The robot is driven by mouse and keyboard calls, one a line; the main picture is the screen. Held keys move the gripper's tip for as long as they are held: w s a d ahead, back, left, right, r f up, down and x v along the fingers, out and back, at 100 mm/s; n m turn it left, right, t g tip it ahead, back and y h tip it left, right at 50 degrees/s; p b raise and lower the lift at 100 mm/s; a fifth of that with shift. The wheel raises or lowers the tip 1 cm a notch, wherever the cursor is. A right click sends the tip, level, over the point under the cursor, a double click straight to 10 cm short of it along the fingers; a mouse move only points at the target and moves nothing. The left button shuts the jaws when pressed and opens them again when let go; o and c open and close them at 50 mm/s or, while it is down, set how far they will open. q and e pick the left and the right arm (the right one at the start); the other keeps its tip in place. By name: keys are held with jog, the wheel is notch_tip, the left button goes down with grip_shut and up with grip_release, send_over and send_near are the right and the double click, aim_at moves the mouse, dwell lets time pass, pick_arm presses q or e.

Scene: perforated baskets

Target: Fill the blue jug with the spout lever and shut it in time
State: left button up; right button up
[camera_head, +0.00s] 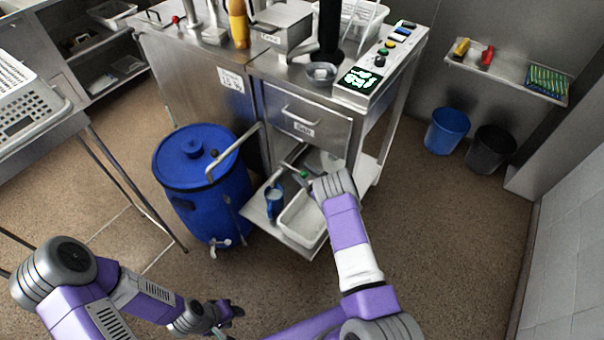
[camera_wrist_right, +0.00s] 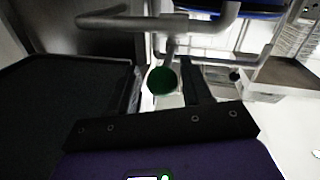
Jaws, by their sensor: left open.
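The blue jug (camera_head: 273,199) stands upright on the low steel shelf, left of a white tray. A pale surface shows inside its mouth; I cannot tell the fill level. The spout lever has a green knob (camera_head: 304,174), beside my right gripper (camera_head: 312,181). In the right wrist view the green knob (camera_wrist_right: 162,80) sits between the two fingertips, with gaps on both sides, so the right gripper looks open around it. The spout above the jug is partly hidden, and I cannot make out any stream. My left gripper (camera_head: 232,311) is open and empty, low over the floor.
A large blue drum (camera_head: 205,210) with a lid and small tap stands left of the shelf. The white tray (camera_head: 302,220) is close under my right forearm. A steel drawer cabinet (camera_head: 308,119) rises behind. Blue (camera_head: 447,131) and black (camera_head: 490,152) bins stand right; floor between is clear.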

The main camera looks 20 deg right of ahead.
jog(key=shift+o, duration=0.4)
jog(key=p+v, duration=0.2)
jog(key=v, duration=0.5)
jog(key=shift+s, duration=0.2)
